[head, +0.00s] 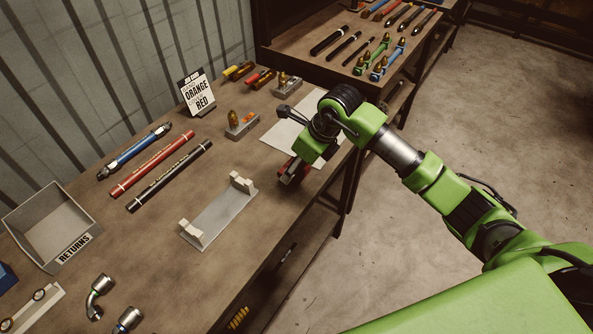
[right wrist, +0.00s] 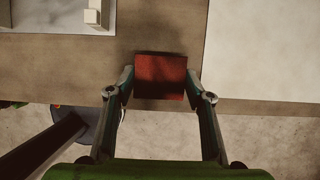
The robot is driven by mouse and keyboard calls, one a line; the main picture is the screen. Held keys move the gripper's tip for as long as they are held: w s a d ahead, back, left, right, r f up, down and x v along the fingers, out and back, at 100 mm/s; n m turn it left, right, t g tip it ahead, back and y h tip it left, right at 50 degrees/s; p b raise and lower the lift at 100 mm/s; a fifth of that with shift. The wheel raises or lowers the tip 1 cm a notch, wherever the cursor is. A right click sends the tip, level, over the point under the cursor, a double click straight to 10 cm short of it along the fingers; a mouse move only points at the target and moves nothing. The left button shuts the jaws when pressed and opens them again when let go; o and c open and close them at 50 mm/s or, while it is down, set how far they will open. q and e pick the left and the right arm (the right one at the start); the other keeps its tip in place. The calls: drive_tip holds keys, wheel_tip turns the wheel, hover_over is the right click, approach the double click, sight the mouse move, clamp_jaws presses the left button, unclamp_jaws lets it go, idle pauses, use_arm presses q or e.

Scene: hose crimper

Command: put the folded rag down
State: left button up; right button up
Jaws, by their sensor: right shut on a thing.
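The folded rag is a small dark red block (right wrist: 160,76) between the fingertips in the right wrist view. It also shows as a red patch in the head view (head: 290,172), partly hidden by the gripper. My right gripper (right wrist: 160,88) is shut on the rag. It is near the table's front edge, between the grey cradle (head: 217,212) and the white sheet (head: 283,138). I cannot tell whether the rag touches the wooden table (head: 190,178) or hangs just above it. My left gripper is not in view.
A red rod (head: 152,165), a black rod (head: 168,176) and a blue tool (head: 134,151) lie left of the cradle. The returns bin (head: 52,220) is at far left. A sign card (head: 198,92) and small fittings (head: 241,124) stand behind. Bare wood lies around the cradle.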

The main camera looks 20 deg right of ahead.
sight(299, 171)
wheel_tip(299, 171, down, 2)
drive_tip(key=shift+f+p, duration=0.15)
drive_tip(key=shift+p, duration=0.65)
drive_tip(key=shift+f, duration=0.4)
drive_tip(key=shift+f, duration=0.2)
drive_tip(key=o, duration=1)
drive_tip(key=shift+r, duration=0.1)
